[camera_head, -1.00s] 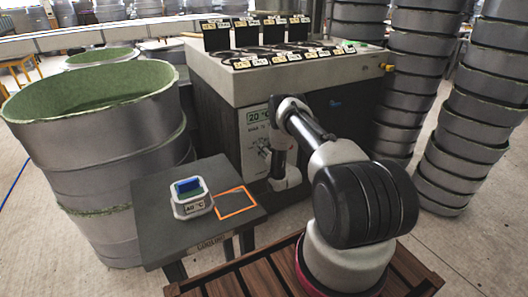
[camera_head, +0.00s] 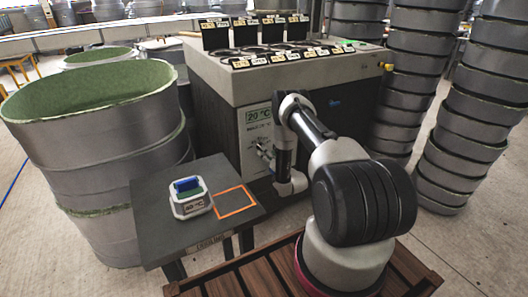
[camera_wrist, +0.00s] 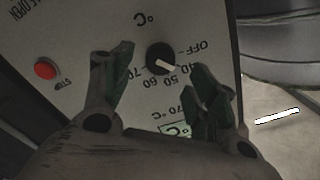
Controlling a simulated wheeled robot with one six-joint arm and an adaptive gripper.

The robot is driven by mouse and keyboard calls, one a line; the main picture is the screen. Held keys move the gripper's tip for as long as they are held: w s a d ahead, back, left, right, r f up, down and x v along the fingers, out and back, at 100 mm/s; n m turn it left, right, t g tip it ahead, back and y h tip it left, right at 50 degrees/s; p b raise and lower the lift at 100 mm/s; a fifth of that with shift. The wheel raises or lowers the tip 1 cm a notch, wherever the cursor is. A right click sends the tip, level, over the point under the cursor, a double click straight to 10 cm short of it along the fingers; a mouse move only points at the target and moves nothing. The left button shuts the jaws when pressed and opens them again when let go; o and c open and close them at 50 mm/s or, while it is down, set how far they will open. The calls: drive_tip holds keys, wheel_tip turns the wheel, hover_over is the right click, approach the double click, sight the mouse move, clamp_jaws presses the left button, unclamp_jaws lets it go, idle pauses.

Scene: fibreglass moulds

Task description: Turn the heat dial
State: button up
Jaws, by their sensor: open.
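The heat dial (camera_wrist: 160,57) is a black round knob with a white pointer on the pale front panel (camera_wrist: 205,20) of the heating unit. In the wrist view, which shows the panel upside down, the pointer is toward the lower right, near the 50 mark. The scale reads OFF, 40, 50, 60, 70. My gripper (camera_wrist: 160,63) is open, with one finger on each side of the dial; contact cannot be told.
A red button (camera_wrist: 45,69) labelled stop is beside the dial. A small table (camera_head: 160,231) holds a white box (camera_head: 190,208) with a blue top and an orange square outline (camera_head: 235,202). Stacked round moulds (camera_head: 95,160) stand left; more stacks (camera_head: 412,85) stand right.

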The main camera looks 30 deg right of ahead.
drive_tip(key=s, duration=0.7)
drive_tip(key=shift+s+d, duration=0.15)
drive_tip(key=shift+s, duration=0.1)
